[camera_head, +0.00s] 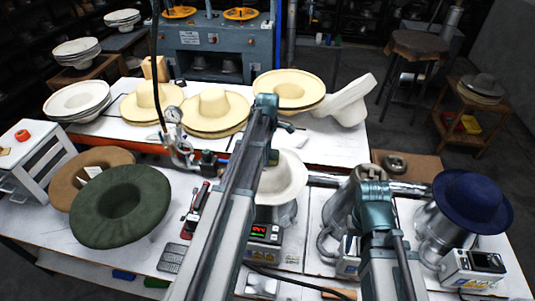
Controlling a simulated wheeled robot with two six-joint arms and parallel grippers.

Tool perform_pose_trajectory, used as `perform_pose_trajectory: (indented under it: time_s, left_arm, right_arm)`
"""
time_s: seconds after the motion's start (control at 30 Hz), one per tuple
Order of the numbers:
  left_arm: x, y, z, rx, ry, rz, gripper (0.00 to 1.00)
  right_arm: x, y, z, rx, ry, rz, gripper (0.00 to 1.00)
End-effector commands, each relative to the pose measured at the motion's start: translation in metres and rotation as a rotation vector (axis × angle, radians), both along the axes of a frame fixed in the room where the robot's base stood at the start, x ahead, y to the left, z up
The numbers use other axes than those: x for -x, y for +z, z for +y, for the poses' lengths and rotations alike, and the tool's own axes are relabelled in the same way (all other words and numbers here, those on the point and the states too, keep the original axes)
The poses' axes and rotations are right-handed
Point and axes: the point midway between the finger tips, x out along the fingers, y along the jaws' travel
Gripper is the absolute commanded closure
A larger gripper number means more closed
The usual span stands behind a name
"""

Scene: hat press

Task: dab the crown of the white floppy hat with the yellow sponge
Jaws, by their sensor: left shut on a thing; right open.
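A white floppy hat (282,178) with a flared brim sits on a metal form in the middle of the bench; my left arm covers its left part. My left arm rises across the picture in front of it. The jaws of my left gripper and anything in them are hidden. My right arm stands at the right of centre, and its jaws are hidden too. No sponge can be made out on the bench.
A digital scale-like unit (265,233) stands below the white hat. A navy hat (472,198) on a form is at the right. Green (120,207) and brown (72,172) hats fill the left. Several cream hats and a drooping white one (345,102) lie on the rear table.

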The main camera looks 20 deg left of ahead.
Motion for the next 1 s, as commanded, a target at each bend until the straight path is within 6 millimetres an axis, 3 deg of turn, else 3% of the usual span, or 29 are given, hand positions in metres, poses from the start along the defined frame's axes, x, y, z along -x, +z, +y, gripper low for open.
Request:
perform_pose_trajectory:
  time_s: [0.27,1.0]
  left_arm:
    - [0.0,0.007,0.0,0.0,0.0,0.001,0.78]
    - [0.0,0.064,0.0,0.0,0.0,0.0,0.78]
  right_arm:
    - [0.0,0.007,0.0,0.0,-0.002,0.0,0.5]
    - [0.001,0.064,0.0,-0.001,-0.028,0.0,0.5]
